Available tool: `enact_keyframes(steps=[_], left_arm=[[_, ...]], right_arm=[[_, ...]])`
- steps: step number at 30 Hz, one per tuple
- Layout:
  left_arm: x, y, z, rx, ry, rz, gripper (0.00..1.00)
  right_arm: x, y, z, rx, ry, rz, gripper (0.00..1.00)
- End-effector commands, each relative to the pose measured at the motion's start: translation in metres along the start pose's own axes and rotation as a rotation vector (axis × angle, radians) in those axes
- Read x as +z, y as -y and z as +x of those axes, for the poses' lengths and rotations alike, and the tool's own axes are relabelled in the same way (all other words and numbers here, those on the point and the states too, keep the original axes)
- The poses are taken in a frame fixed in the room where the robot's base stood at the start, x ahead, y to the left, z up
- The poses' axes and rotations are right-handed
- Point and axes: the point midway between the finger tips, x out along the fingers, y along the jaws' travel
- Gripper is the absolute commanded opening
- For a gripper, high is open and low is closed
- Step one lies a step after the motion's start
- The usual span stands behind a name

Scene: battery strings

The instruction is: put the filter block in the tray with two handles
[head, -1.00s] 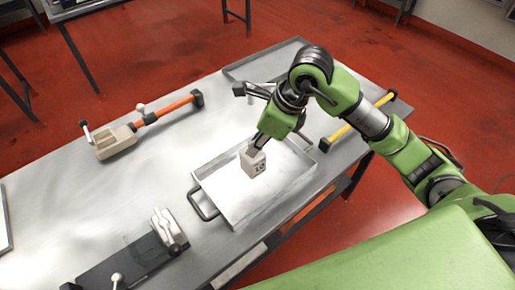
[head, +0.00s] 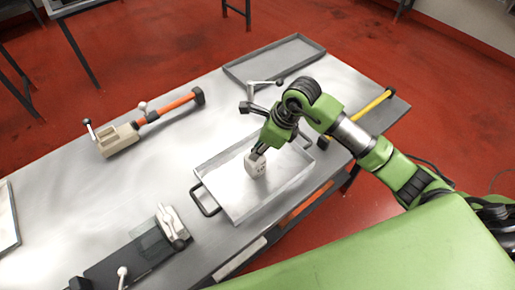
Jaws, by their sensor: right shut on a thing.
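The filter block (head: 256,167), a small pale grey block with dark marks on it, is over the tray with two handles (head: 234,215). My right gripper (head: 257,153) is shut on the block from above. I cannot tell whether the block touches the tray floor. The tray is a shallow grey metal tray near the table's front edge. One dark handle (head: 205,200) shows at its left end; the other end is partly behind my arm. My left gripper is not in view.
Another grey tray (head: 300,50) without visible handles lies at the back right. An orange-handled tool (head: 165,110) lies at the back left, a yellow bar (head: 373,107) at the right. A dark plate with a clamp (head: 172,226) is at the front left.

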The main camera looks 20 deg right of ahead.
Motion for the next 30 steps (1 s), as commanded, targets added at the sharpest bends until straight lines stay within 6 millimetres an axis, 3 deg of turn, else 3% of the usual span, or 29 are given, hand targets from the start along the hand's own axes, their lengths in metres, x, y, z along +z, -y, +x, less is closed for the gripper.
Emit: enact_keyframes(steps=[1,3,17,30], left_arm=[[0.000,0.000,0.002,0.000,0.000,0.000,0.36],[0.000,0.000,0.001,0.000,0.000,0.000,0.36],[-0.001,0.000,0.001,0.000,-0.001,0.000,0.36],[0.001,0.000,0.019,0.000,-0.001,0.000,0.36]], right_arm=[[-0.001,0.000,0.002,0.000,0.000,0.000,0.17],[0.000,0.000,0.001,0.000,0.000,0.000,0.31],[0.001,0.001,-0.007,-0.003,0.002,-0.001,0.31],[0.000,0.001,-0.095,-0.005,0.001,-0.002,0.31]])
